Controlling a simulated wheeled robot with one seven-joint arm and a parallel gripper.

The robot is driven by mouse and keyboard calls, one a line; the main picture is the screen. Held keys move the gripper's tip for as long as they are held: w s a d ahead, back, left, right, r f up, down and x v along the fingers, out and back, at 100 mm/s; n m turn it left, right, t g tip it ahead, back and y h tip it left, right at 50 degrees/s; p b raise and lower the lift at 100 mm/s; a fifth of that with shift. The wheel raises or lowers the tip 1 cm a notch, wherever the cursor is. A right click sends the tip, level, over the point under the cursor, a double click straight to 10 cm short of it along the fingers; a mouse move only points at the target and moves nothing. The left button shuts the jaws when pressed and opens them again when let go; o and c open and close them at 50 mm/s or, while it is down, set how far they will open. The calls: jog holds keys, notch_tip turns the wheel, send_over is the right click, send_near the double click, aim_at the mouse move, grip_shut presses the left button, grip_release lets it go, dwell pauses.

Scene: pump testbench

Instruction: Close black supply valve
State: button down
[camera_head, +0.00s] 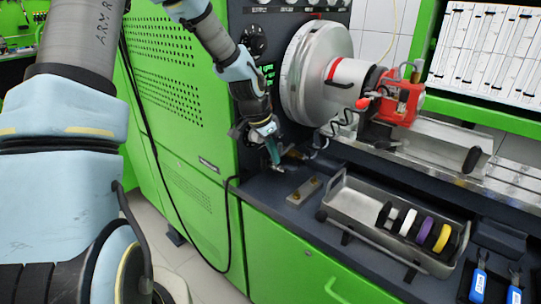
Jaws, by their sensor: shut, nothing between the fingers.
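My gripper (277,167) is shut and empty, pointing down just above the dark bench top beside the green cabinet. My forearm comes down from the top of the picture. A small brass-coloured fitting with a black part (296,153) is close to the right of the fingertips; I cannot tell whether they touch. A round black knob (253,40) is on the dark panel behind my wrist. I cannot tell for sure which black part is the supply valve, and my arm hides some of this area.
A large grey metal drum (311,72) and a red pump (400,98) stand right of my wrist. A metal tray (352,205) holds several coloured rings. A small metal block (303,191) lies in front of my gripper. A black cable (228,220) hangs over the cabinet front.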

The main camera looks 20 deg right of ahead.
jog(key=d+b+v, duration=0.2)
jog(key=v, duration=0.7)
jog(key=shift+w+r, duration=0.5)
jog(key=shift+a, duration=0.1)
jog(key=s+a+f+n+y, duration=0.15)
jog(key=s+a+n, duration=0.3)
jog(key=a, duration=0.55)
jog(key=s+a+f+n+t+y, duration=0.15)
jog(key=s+a+n, duration=0.3)
jog(key=a, duration=0.45)
jog(key=s+a+f+n+g+y, duration=0.1)
jog(key=s+a+f+n, duration=0.15)
jog(key=a+n, duration=0.55)
jog(key=w+d+f+m+t, duration=0.25)
jog(key=d+m, duration=0.45)
jog(key=d, duration=0.6)
jog(key=s+d+r+m+t, duration=0.1)
jog(key=d+r+m+t, duration=0.15)
jog(key=d, duration=0.55)
jog(key=s+d+r+m+t, duration=0.1)
jog(key=s+d+r+m, duration=0.1)
jog(key=d+r, duration=0.35)
jog(key=w+r+b+x, duration=0.1)
jog(key=x, duration=1.2)
jog(key=shift+w+f+h+b, duration=0.2)
jog(key=shift+w+h+b, duration=0.1)
jog(key=shift+w+h, duration=0.1)
